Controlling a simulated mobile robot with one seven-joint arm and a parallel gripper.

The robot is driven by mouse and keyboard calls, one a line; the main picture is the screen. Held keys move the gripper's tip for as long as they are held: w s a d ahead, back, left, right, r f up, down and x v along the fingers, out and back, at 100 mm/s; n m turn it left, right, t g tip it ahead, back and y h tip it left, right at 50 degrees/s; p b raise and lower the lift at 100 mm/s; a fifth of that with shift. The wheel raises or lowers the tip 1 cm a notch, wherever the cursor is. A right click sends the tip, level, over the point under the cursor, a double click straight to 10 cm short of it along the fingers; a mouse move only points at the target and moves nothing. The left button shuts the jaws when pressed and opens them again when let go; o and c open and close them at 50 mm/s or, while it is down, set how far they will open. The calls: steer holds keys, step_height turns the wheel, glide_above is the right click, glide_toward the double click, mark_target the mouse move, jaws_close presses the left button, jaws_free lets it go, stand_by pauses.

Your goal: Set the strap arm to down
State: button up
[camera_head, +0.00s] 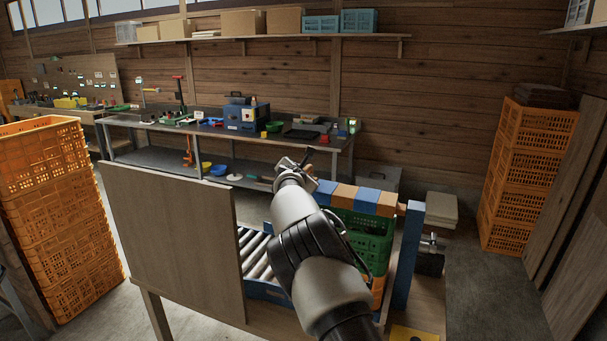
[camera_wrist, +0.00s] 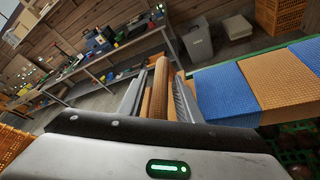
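The strap arm (camera_head: 365,199), banded blue and orange, lies about level across the top of a green crate (camera_head: 374,240). Its right end meets a blue post (camera_head: 408,252). In the wrist view the banded strap arm (camera_wrist: 268,85) runs to the right of my fingers. My gripper (camera_head: 296,166) is at the arm's left end. In the wrist view my gripper (camera_wrist: 158,98) has its fingers apart, with a round wooden-coloured handle (camera_wrist: 160,88) between them. I see some space beside the handle on the left; firm contact is not visible. My wrist hides the handle in the head view.
A roller conveyor (camera_head: 257,252) lies left of the green crate, behind an upright wooden panel (camera_head: 172,238). Orange crate stacks stand at left (camera_head: 50,215) and right (camera_head: 530,170). A workbench (camera_head: 230,132) with tools runs along the back. Floor is clear at right.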

stand_by(0.3)
steer(key=shift+s, duration=0.2)
steer(key=b+v, duration=0.6)
steer(key=v, duration=1.1)
